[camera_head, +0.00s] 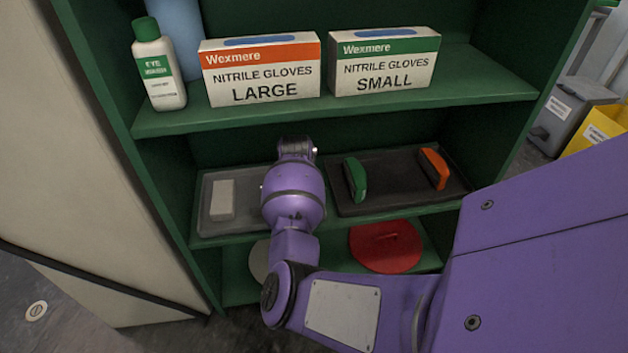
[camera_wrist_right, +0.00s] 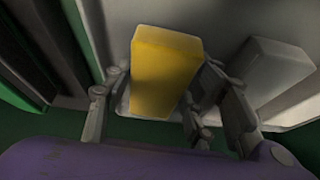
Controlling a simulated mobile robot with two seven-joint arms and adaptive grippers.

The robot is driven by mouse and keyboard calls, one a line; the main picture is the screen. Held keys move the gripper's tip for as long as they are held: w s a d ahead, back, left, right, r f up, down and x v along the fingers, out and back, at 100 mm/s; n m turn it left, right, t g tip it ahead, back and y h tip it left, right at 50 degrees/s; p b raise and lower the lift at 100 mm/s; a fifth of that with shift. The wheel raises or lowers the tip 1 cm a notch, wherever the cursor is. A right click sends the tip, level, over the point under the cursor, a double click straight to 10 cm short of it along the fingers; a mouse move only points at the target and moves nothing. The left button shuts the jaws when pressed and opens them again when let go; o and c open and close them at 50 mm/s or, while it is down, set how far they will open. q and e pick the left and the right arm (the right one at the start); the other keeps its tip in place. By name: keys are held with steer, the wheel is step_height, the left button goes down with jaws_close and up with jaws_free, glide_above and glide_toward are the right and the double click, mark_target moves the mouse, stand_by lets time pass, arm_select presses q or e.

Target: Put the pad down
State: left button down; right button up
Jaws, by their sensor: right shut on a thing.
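A yellow pad (camera_wrist_right: 165,70) is held between the fingers of my right gripper (camera_wrist_right: 155,95), which is shut on it. A white pad (camera_head: 222,199) lies in the grey tray (camera_head: 247,205) on the middle shelf. In the right wrist view this white pad (camera_wrist_right: 277,78) is just right of the gripper, with the pale tray (camera_wrist_right: 235,18) behind. In the head view my right arm's wrist hides the fingers and the yellow pad. I cannot tell whether the yellow pad touches the tray. My left gripper is not in view.
A dark tray (camera_head: 390,200) beside my wrist holds a green-handled tool (camera_head: 355,178) and an orange-handled one (camera_head: 434,168). Glove boxes (camera_head: 262,70) (camera_head: 384,62) and an eye bottle (camera_head: 158,65) stand on the shelf above. A red disc (camera_head: 385,246) lies below.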

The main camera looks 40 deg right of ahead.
steer(key=o, duration=0.9)
steer(key=shift+s+f, duration=0.2)
steer(key=shift+f, duration=0.15)
steer(key=o, duration=0.3)
steer(key=shift+f, duration=0.15)
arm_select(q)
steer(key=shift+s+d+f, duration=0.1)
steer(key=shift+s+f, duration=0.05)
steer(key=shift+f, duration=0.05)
arm_select(e)
steer(key=shift+o, duration=0.2)
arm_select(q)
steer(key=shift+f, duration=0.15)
arm_select(e)
steer(key=shift+w, duration=0.15)
